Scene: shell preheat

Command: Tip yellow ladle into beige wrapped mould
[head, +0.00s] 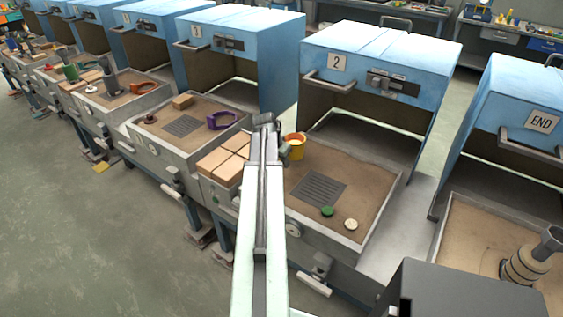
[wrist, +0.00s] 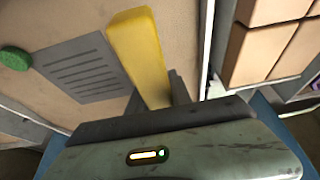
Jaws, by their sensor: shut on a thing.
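The yellow ladle (head: 296,150) is in the head view just right of the end of my arm, above the back left of the tray under hood 2. Its cup looks upright and orange inside. My gripper (head: 283,151) is shut on it. In the wrist view, a long yellow part of the ladle (wrist: 138,50) runs up from between the fingers of my gripper (wrist: 168,98).
The hood 2 tray (head: 374,222) holds a grate (head: 318,187), a green disc (head: 327,211) and a pale disc (head: 351,224). Beige blocks (head: 222,165) sit left of my arm. Hood 2 (head: 380,60) and the END hood (head: 520,110) overhang the trays.

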